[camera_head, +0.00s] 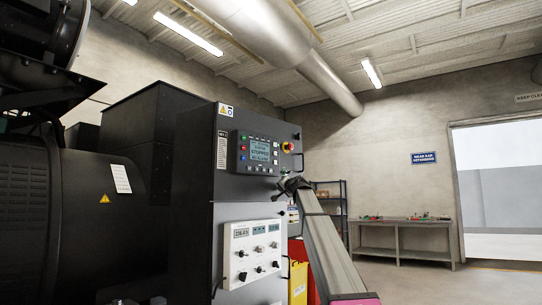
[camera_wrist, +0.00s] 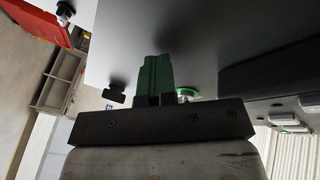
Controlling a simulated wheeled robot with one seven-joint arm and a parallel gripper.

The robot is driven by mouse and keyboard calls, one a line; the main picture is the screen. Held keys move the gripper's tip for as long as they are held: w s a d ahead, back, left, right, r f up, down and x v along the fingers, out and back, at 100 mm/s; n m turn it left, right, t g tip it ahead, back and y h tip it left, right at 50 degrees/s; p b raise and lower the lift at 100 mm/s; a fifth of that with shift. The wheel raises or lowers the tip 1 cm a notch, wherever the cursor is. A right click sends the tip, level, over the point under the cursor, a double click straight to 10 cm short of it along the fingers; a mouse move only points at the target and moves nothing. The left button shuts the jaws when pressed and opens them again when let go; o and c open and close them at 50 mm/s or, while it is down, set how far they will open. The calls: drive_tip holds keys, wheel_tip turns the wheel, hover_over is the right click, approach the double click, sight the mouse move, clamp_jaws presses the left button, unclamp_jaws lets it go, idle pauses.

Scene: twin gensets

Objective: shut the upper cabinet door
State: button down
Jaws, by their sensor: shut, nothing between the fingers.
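The upper cabinet door (camera_head: 228,180) is the dark panel on the front of the genset cabinet, with a lit display (camera_head: 258,151) and a red stop button on yellow (camera_head: 287,147). Its right edge reaches further right than the panel below, so it looks ajar; the size of the gap cannot be told. My gripper (camera_head: 290,186) is at the door's lower right corner. In the wrist view its green fingers (camera_wrist: 154,75) are together and empty, in front of a smooth grey surface (camera_wrist: 190,35). Contact cannot be told.
A lower panel (camera_head: 252,252) with gauges and knobs is below the door. A yellow box (camera_head: 298,284) and a red cabinet (camera_wrist: 35,22) are close by. A shelf rack (camera_head: 330,200) and a workbench (camera_head: 400,239) stand behind. Floor by the bench is clear.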

drive_tip(key=shift+s+a+x, duration=0.3)
drive_tip(key=shift+a+x, duration=0.35)
drive_tip(key=shift+x, duration=2.95)
drive_tip(key=v, duration=0.9)
drive_tip(key=shift+s, duration=0.1)
drive_tip(key=s+d+f+n+g+h, duration=0.1)
drive_tip(key=s+f+g, duration=0.3)
drive_tip(key=f, duration=1.3)
drive_tip(key=s+d+f+g+h, duration=0.15)
drive_tip(key=s+f, duration=0.35)
drive_tip(key=f, duration=1.2)
drive_tip(key=s+d+f+n+g+h, duration=0.15)
drive_tip(key=s+f, duration=0.35)
drive_tip(key=f, duration=1.2)
drive_tip(key=s+d+f+g+h, duration=0.1)
drive_tip(key=s+d+f+g, duration=0.1)
drive_tip(key=s+f, duration=0.8)
drive_tip(key=s+d+f+n+g+h, duration=0.1)
drive_tip(key=s+f+g, duration=0.3)
drive_tip(key=s+f, duration=0.7)
drive_tip(key=s+d+f+g+h, duration=0.1)
drive_tip(key=s+d+f+g, duration=0.2)
drive_tip(key=s+f, duration=0.7)
drive_tip(key=s+d, duration=0.1)
drive_tip(key=s, duration=0.4)
drive_tip(key=shift+s+f+n, duration=0.3)
drive_tip(key=shift+f+n, duration=0.05)
